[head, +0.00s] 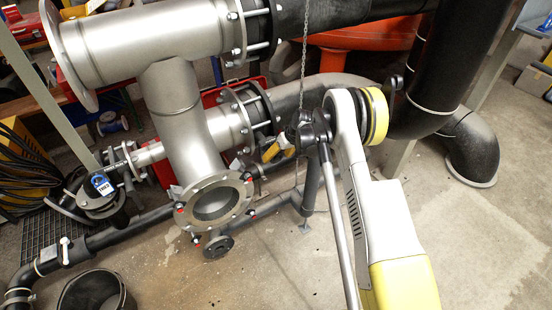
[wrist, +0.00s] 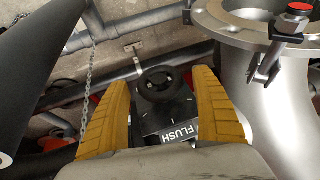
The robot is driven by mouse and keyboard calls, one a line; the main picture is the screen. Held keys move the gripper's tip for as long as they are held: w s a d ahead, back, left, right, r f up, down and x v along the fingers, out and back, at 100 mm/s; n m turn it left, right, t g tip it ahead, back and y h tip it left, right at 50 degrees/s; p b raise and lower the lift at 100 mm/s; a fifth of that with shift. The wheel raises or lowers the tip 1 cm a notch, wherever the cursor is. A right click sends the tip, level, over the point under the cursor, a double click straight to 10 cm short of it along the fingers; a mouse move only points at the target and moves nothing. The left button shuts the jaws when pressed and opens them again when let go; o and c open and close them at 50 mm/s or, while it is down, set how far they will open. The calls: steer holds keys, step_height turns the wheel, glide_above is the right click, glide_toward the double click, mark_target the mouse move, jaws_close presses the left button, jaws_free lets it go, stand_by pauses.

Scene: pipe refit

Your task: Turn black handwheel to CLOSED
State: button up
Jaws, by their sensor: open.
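The black handwheel (wrist: 160,84) shows in the wrist view, a small dark ring above a dark plate (wrist: 180,132) lettered FLUSH. My gripper (wrist: 162,76) has its two yellow fingers spread, one to the left and one to the right of the handwheel. A narrow gap seems to show on each side, so the fingers do not look closed on it. I cannot read the handwheel's position, and no CLOSED mark is legible. In the head view my gripper (head: 278,147) is small beyond my arm, beside the grey pipework, and I cannot make out the handwheel there.
A flanged grey pipe (wrist: 236,28) with a red-capped clamp (wrist: 298,10) stands close on the right in the wrist view. A chain (head: 303,62) hangs near my arm. A thick black pipe (head: 452,60) stands to the right. Bare concrete floor (head: 475,235) lies at the lower right.

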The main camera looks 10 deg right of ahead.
steer(key=v, duration=1)
steer(key=shift+r, duration=0.3)
steer(key=shift+s+d, duration=0.1)
steer(key=shift+s, duration=0.05)
steer(key=s+a+r+m+t+h, duration=0.1)
steer(key=s+a+r, duration=0.1)
steer(key=s+r, duration=0.8)
steer(key=s+a+r+m+t+h, duration=0.1)
steer(key=s+r, duration=0.5)
steer(key=r, duration=0.7)
steer(key=s+r+m+t+h, duration=0.1)
steer(key=s+r, duration=0.1)
steer(key=s, duration=2)
steer(key=shift+s+a+h, duration=0.25)
steer(key=shift+s+h, duration=0.05)
